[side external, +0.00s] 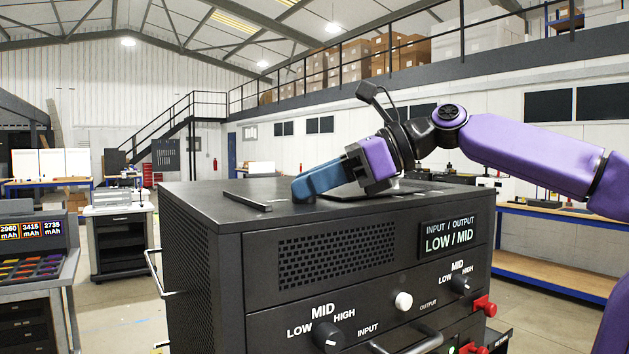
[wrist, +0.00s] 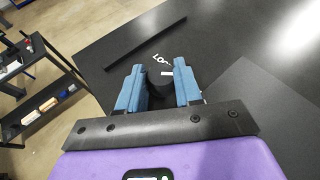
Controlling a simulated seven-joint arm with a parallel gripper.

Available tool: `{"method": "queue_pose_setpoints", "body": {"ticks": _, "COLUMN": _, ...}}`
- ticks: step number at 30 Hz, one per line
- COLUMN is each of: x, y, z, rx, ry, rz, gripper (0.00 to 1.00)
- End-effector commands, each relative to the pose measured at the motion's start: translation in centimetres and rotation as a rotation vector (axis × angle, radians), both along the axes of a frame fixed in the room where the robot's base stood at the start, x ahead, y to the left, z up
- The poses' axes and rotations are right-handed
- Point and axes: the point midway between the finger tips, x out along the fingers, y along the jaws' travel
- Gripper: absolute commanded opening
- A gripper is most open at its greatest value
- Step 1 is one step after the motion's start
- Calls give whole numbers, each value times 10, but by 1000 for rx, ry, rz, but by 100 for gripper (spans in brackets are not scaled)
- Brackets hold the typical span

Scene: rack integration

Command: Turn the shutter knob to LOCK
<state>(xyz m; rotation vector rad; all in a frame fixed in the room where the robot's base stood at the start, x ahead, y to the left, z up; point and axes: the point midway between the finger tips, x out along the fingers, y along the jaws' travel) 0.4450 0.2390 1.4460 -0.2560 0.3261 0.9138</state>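The shutter knob (wrist: 159,83) is a small dark knob on top of the black cabinet (side external: 232,268), with a short white mark near its far edge. White lettering starting "Lo" (wrist: 160,60) lies just beyond it in the wrist view; the rest of the word is hidden or unclear. My gripper (wrist: 157,84) has blue fingers, one on each side of the knob, with no clear gap to it, so it looks shut on the knob.
A thin dark bar (side external: 247,202) lies on the cabinet top, left of my gripper. The cabinet front has other knobs (side external: 327,335), red connectors (side external: 485,306), a handle and a LOW / MID display (side external: 449,238). Shelving (wrist: 40,85) stands beyond the cabinet edge.

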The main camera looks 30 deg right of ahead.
Motion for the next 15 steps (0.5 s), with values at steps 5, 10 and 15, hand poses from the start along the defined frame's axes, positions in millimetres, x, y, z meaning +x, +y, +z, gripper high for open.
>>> {"method": "queue_pose_setpoints", "body": {"ticks": 5, "x": 0, "y": -1, "z": 0, "rx": -1, "ry": -1, "rz": 0, "gripper": 4}}
{"method": "queue_pose_setpoints", "body": {"ticks": 10, "x": 1, "y": -1, "z": 0, "rx": 0, "ry": 0, "rz": 25, "gripper": 4}}
{"method": "queue_pose_setpoints", "body": {"ticks": 15, "x": 3, "y": -3, "z": 0, "rx": 0, "ry": -1, "rz": 100, "gripper": 4}}
